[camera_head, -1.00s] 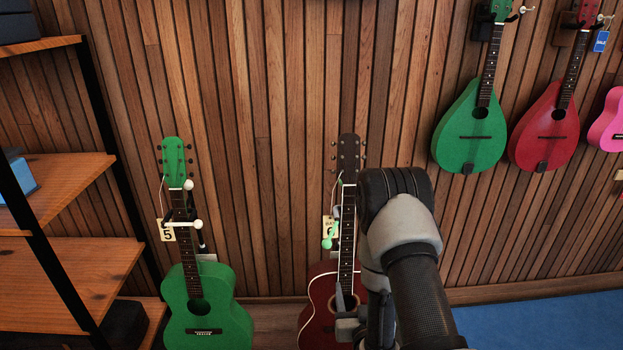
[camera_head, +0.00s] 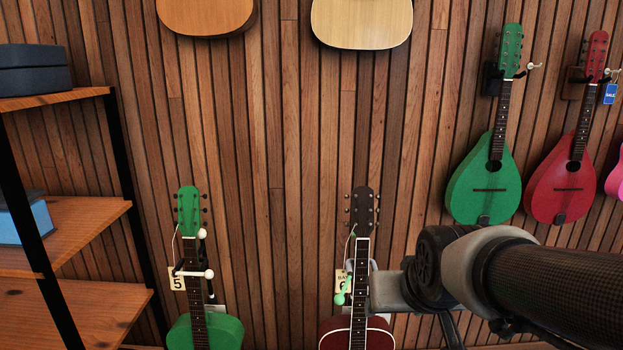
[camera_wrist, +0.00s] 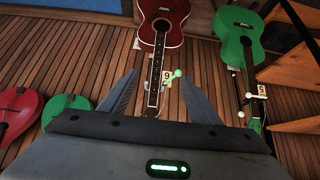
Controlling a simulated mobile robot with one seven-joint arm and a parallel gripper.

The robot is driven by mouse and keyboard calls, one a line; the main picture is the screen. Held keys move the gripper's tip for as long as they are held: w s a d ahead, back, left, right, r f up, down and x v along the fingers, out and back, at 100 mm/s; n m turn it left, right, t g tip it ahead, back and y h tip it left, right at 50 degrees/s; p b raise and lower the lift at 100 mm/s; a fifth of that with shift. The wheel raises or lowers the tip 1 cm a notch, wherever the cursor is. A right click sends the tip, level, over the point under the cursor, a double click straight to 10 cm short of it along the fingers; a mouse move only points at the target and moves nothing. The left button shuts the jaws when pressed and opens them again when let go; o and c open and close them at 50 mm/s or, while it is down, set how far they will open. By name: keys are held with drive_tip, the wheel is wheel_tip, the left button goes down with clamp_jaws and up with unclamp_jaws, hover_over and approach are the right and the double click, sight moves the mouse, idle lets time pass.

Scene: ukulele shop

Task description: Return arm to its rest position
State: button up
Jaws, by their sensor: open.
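My gripper (camera_wrist: 160,88) is open in the wrist view, its two fingers spread apart with nothing held between them. The dark red guitar (camera_wrist: 163,22) appears upside down beyond the fingers, its neck running down between them. In the head view my arm comes in from the lower right and ends beside the neck of the red guitar (camera_head: 357,332). My fingers cannot be made out there. A tag and a green-tipped hanger peg (camera_head: 340,298) are at that guitar's neck.
Green (camera_head: 484,185) and red (camera_head: 566,185) teardrop instruments hang on the right of the slatted wall. Two pale guitar bodies (camera_head: 362,22) (camera_head: 205,15) show at the top.

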drive_tip(key=s+r+g, duration=0.1)
drive_tip(key=s+r, duration=0.2)
drive_tip(key=s, duration=0.8)
wheel_tip(320, 180, up, 24)
drive_tip(key=p, duration=2.4)
drive_tip(key=shift+s+r+g+p, duration=0.25)
drive_tip(key=shift+s+g+p, duration=0.05)
drive_tip(key=shift+g+p, duration=0.1)
